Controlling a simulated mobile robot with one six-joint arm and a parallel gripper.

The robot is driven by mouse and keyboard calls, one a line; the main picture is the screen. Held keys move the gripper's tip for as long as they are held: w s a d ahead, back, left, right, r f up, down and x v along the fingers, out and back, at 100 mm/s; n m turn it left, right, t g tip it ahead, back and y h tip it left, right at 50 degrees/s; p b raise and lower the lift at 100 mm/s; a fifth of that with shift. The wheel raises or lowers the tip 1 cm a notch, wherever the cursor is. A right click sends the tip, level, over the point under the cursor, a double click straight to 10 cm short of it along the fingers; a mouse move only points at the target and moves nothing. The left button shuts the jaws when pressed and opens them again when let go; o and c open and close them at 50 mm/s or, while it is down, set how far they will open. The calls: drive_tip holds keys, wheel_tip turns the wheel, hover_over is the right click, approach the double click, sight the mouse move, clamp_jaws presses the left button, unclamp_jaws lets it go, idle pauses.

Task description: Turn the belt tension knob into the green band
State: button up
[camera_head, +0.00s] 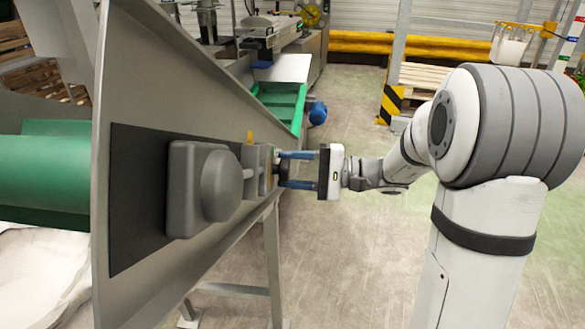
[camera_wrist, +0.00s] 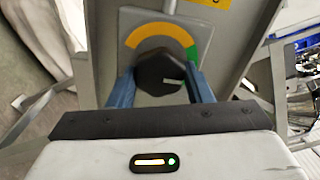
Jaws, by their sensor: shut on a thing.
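The belt tension knob (camera_wrist: 160,66) is dark and faceted, with a short white mark on its face at the lower right. A scale arc (camera_wrist: 150,36) curves over it, orange along the left and top. Its green band (camera_wrist: 193,54) is at the right end. The white mark points right, below the green band. My gripper (camera_wrist: 161,86) has its two blue fingers closed on opposite sides of the knob. In the head view my gripper (camera_head: 282,169) reaches the machine's side from the right, and the knob is mostly hidden there.
A grey motor housing (camera_head: 205,190) juts from the conveyor's side panel (camera_head: 130,60), left of my gripper. A machine leg (camera_head: 273,265) stands below. Open floor (camera_head: 345,250) lies to the right. A yellow-black striped post (camera_head: 391,103) stands behind.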

drive_tip(key=shift+f, duration=0.1)
drive_tip(key=o, duration=1)
drive_tip(key=d, duration=0.5)
drive_tip(key=s+d, duration=0.1)
drive_tip(key=d, duration=0.1)
drive_tip(key=shift+d, duration=0.4)
drive_tip(key=shift+s+a, duration=0.1)
